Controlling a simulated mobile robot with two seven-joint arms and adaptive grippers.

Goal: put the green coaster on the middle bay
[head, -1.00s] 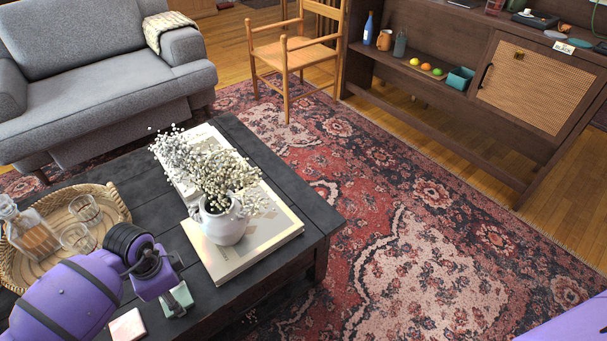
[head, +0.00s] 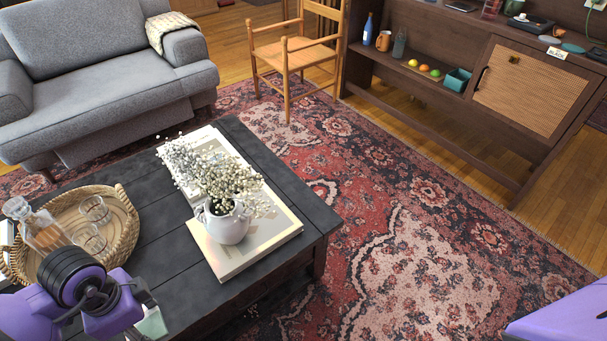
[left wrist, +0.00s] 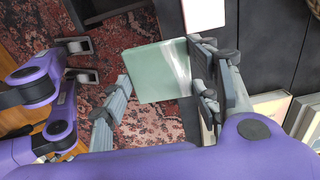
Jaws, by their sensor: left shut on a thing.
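The green coaster (left wrist: 160,72) is a pale green square held between the fingers of my left gripper (left wrist: 162,85) in the left wrist view. In the head view, my left gripper (head: 143,298) is at the lower left, by the near edge of the dark coffee table, with part of the coaster (head: 153,323) showing below it. The wooden cabinet (head: 440,118) stands across the rug at the upper right, with an open shelf and a woven-front door (head: 518,85). I cannot tell which part is the middle bay.
On the coffee table (head: 165,285) are a wicker tray (head: 125,235) with a decanter and glasses, and books under a flower vase (head: 226,228). The cabinet shelf holds a blue bottle (head: 368,30), a mug, fruit and a teal box (head: 457,80). The rug (head: 390,200) between is clear.

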